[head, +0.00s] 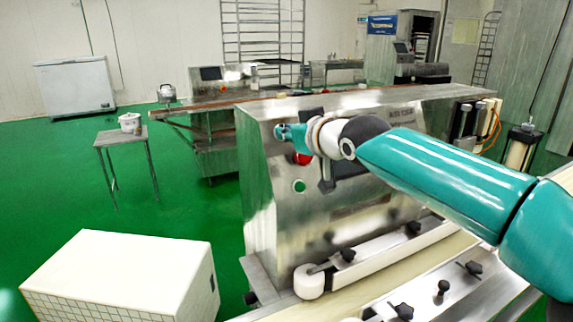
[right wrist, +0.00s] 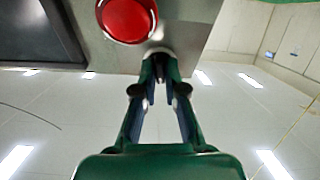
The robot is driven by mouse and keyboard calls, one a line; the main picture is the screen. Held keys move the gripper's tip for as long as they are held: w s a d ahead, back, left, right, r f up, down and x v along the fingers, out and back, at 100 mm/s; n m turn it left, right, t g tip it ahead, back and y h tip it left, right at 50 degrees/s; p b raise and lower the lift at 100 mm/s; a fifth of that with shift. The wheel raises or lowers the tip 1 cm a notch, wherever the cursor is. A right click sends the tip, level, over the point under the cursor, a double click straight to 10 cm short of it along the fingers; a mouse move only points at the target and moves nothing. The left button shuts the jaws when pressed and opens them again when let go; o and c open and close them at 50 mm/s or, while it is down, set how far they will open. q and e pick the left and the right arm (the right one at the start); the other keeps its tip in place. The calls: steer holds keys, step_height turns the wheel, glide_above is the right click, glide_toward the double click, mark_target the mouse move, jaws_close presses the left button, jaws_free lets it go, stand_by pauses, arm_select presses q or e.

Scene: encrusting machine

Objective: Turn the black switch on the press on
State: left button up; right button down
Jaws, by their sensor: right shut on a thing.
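The press (head: 300,235) is a steel machine in the middle of the head view, with a panel on its near face. My right gripper (head: 283,131) is at the upper left of that panel, above the red button (head: 303,159). In the right wrist view its fingertips (right wrist: 160,64) meet at the panel, shut on a small dark piece between them, which I take to be the black switch (right wrist: 160,72). The fingers hide most of the switch, so its setting cannot be read. My left gripper is not in view.
A green button (head: 299,186) sits below the red one. A dark screen (right wrist: 38,30) is beside the red button in the wrist view. A conveyor with white rollers (head: 309,281) runs in front of the press. A white box (head: 120,270) stands at the lower left.

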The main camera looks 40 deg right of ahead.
steer(key=shift+a+f+m+b, duration=0.15)
steer(key=shift+f+m+b, duration=0.25)
steer(key=shift+m+b, duration=0.55)
steer(key=m+h+b, duration=0.1)
steer(key=m+b, duration=0.2)
steer(key=b, duration=0.1)
steer(key=shift+w+a+f+b, duration=0.1)
steer(key=shift+w+b, duration=0.05)
steer(key=shift+b, duration=0.15)
steer(key=shift+m+g+b, duration=0.3)
steer(key=shift+m+b, duration=0.05)
steer(key=shift+m, duration=0.2)
steer(key=m+b, duration=0.1)
steer(key=m, duration=0.1)
steer(key=shift+m+h, duration=0.4)
arm_select(q)
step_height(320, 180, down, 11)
steer(key=b, duration=0.1)
arm_select(e)
steer(key=shift+a+r+m+g+h, duration=0.15)
steer(key=shift+m+g, duration=0.15)
steer(key=shift+m, duration=0.45)
steer(key=shift+d+r+m+g+h, duration=0.15)
steer(key=shift+m+g, duration=0.15)
steer(key=shift+m, duration=0.45)
steer(key=shift+a, duration=0.1)
steer(key=c, duration=1.2)
jaws_free()
steer(key=shift+c, duration=0.2)
steer(key=shift+r, duration=0.15)
